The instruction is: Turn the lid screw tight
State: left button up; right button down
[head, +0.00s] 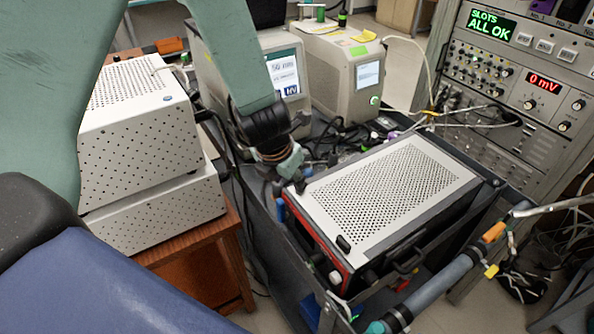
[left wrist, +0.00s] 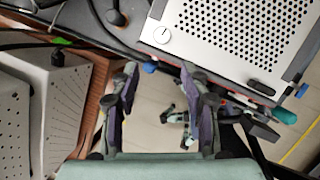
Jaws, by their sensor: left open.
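The case with the perforated pale lid (head: 440,160) stands on the dark cart, and its lid also shows at the top of the left wrist view (left wrist: 215,60). The lid screw (left wrist: 162,35) is a small round light head with a slot, at the lid's near left corner in the left wrist view. In the head view I cannot make the screw out; my gripper is in front of that corner. My left gripper (head: 284,184) is by this corner. In the left wrist view its fingers (left wrist: 159,74) are apart with nothing between them. My right gripper is not in view.
A black lid handle (head: 344,243) sits on the lid's near edge. White perforated boxes (head: 150,150) stand on a wooden table at left. Two instruments with screens (head: 350,75) stand behind the case. An electronics rack (head: 530,90) and a blue-grey rail (head: 445,280) are at right.

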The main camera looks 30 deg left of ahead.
pick_arm(q)
jog(key=shift+w+d+f+n+b, duration=0.3)
jog(key=shift+w+n+b, duration=0.15)
jog(key=shift+w, duration=0.15)
jog(key=shift+w+d+f+n+b, duration=0.2)
jog(key=shift+w+d+n+b, duration=0.2)
jog(key=shift+w, duration=0.2)
jog(key=f, duration=0.1)
jog(key=w+f+b, duration=0.1)
jog(key=a+f, duration=0.1)
jog(key=shift+w+f+b, duration=0.15)
jog(key=shift+f+b, duration=0.05)
jog(key=shift+b, duration=0.15)
jog(key=shift+w+a+f, duration=0.15)
jog(key=shift+a+f, duration=0.05)
jog(key=shift+f, duration=0.2)
jog(key=shift+w+d, duration=0.1)
jog(key=shift+d, duration=0.4)
jog(key=shift+a, duration=0.4)
jog(key=c, duration=0.6)
jog(key=shift+d, duration=0.2)
jog(key=shift+c, duration=1.3)
jog(key=shift+a, duration=0.1)
grip_shut()
